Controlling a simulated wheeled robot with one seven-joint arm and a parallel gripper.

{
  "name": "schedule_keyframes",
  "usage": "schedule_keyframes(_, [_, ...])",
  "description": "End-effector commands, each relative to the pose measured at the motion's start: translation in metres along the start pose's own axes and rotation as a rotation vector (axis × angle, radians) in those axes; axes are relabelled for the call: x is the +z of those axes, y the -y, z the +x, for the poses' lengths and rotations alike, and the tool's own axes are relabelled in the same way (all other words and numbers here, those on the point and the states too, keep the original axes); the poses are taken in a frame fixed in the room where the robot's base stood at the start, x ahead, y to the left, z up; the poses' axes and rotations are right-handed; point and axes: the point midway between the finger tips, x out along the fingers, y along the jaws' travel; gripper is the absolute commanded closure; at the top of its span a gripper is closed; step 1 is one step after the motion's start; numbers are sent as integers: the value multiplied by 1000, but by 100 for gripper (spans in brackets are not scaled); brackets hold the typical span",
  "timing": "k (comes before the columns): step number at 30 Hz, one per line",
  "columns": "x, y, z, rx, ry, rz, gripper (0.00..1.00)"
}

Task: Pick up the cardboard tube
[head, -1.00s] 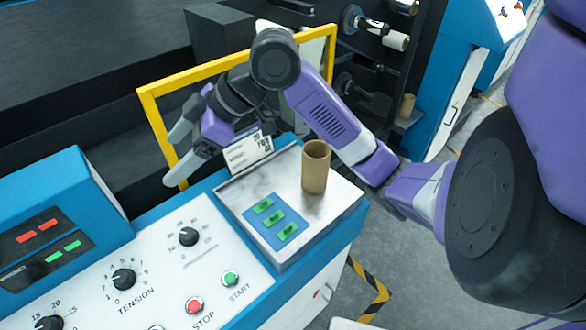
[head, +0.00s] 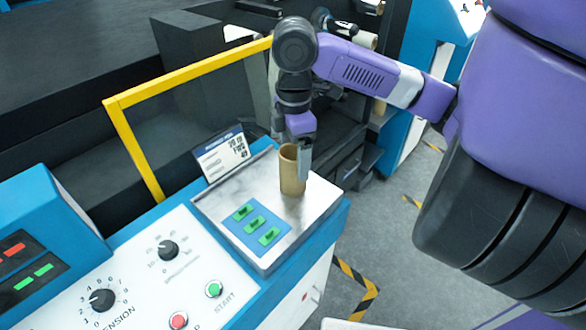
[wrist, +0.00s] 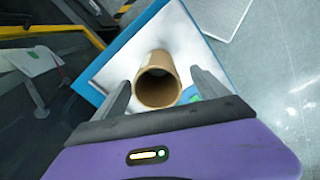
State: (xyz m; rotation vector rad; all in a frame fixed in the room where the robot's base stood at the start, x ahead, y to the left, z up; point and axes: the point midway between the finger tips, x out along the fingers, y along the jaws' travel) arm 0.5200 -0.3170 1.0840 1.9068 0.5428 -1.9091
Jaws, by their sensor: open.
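The cardboard tube (head: 291,172) is a short brown hollow cylinder. It stands upright on the metal plate (head: 318,203) of the machine, behind the green switches. In the wrist view the tube (wrist: 158,88) shows its open end, between and slightly beyond the two grey fingers. My gripper (head: 296,150) points down at the tube from above, with one finger along the tube's right side. In the wrist view my gripper (wrist: 160,92) is open, with a finger on either side of the tube and gaps visible. Contact cannot be seen.
A blue switch panel (head: 242,234) with green switches lies in front of the tube. A label card (head: 222,155) stands at the plate's back left. A yellow rail (head: 190,70) runs behind. The control panel (head: 150,270) has knobs and buttons at front left.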

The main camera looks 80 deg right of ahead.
Motion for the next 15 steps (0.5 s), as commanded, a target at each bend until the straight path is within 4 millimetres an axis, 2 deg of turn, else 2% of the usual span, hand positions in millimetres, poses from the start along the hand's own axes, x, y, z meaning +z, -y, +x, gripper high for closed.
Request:
schedule_keyframes(7, [1,-4,33,-2,0,1,16])
schedule_keyframes(15, [1,-4,40,0,-1,0,16])
